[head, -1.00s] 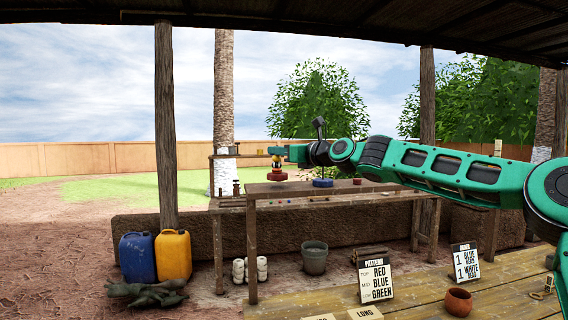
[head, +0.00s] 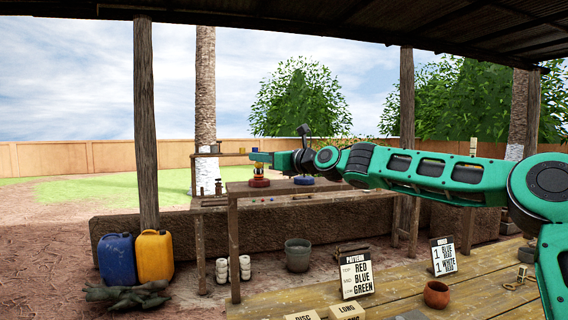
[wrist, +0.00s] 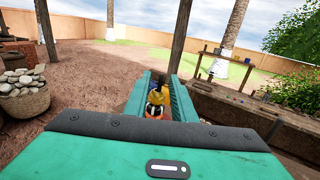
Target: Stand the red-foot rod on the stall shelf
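The red-foot rod (head: 259,182) is below my gripper (head: 258,158) in the head view, with yellow showing above its round red foot. The foot is level with the top of the long wooden table (head: 275,190); I cannot tell whether it touches. In the wrist view my gripper (wrist: 158,90) has the upper part of the rod (wrist: 155,112) between its two teal fingers, and it appears shut on it. I cannot tell whether this shelf or the table is the stall shelf.
A blue-foot piece (head: 303,181) stands on the table, right of the red foot. A grey bucket (head: 298,256), white rolls (head: 222,270) and jugs (head: 155,256) are on the ground. A pattern sign (head: 355,275) and clay pot (head: 436,294) are in front.

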